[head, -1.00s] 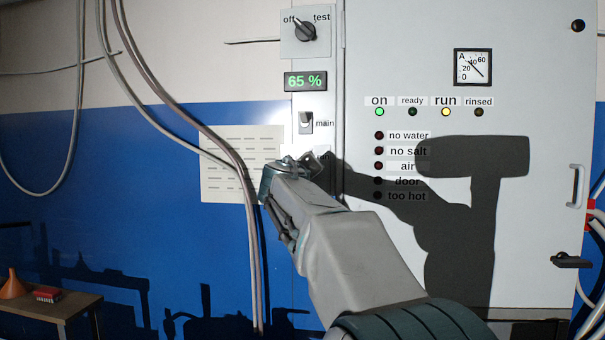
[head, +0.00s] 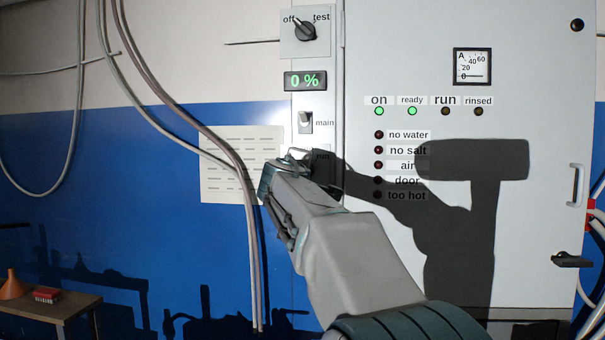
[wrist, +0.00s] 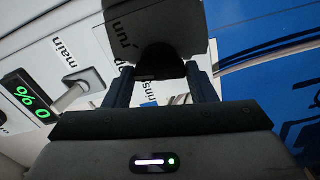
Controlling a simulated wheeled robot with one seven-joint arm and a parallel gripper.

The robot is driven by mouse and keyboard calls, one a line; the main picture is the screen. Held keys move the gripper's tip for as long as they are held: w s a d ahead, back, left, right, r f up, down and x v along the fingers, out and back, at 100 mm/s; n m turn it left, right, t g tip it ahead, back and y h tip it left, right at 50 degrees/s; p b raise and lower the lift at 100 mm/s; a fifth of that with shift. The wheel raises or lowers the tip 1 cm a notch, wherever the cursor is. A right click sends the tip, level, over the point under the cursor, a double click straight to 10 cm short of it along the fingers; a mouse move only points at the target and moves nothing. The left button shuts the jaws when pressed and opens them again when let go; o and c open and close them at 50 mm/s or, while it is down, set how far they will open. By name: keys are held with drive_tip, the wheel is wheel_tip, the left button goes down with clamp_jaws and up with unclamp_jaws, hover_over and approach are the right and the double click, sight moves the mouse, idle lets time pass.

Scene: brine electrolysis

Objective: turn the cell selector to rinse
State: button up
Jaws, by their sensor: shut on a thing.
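The cell selector is on the narrow panel below the "main" switch, mostly hidden by my gripper in the head view. In the wrist view its dark rounded knob (wrist: 160,62) sits between my fingers. My gripper (head: 297,160) is shut on the knob, and it also shows in the wrist view (wrist: 163,80). A "run" label (head: 322,156) lies in shadow beside the gripper. The wrist view shows part of a label starting "rins" (wrist: 150,95) behind the fingers. I cannot tell exactly which mark the knob points at.
The display (head: 305,81) reads 0 %. The "on" lamp (head: 380,111) and "ready" lamp (head: 412,111) are green; "run" and "rinsed" are dark. The ammeter (head: 472,66) reads about zero. The main switch (head: 306,122) is just above my gripper. Cables (head: 240,170) hang to the left.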

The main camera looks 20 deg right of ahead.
drive_tip(key=n+p, duration=0.2)
drive_tip(key=n, duration=1)
drive_tip(key=shift+n+p, duration=0.3)
drive_tip(key=shift+f, duration=0.1)
idle(0.3)
drive_tip(key=o, duration=1)
drive_tip(key=b+v, duration=0.3)
drive_tip(key=v, duration=1.1)
